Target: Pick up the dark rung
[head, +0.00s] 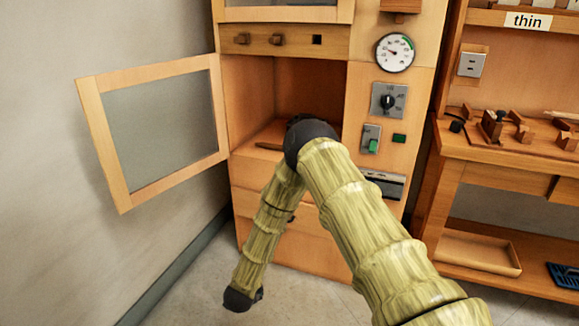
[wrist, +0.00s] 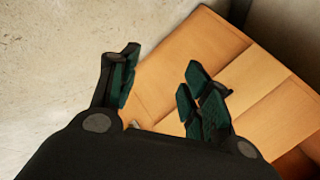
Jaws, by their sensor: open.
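A dark brown bar (head: 269,146), which looks like the dark rung, lies on the floor of the open cabinet compartment (head: 248,136), near its front edge. My arm's bend covers part of the compartment, and the bar's right end may be hidden. My gripper (wrist: 160,90) is open in the wrist view, with nothing between its dark green pads. Behind the fingers are a pale floor and wooden panels; no rung shows there. In the head view my forearm hangs down in front of the cabinet, its dark end low near the floor, and the fingers cannot be made out.
A glazed door (head: 160,130) stands open to the left. A dial (head: 395,52), a knob (head: 388,100) and switches line the cabinet's right column. A workbench (head: 500,150) with wooden pieces stands to the right, a shallow tray (head: 478,252) below it.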

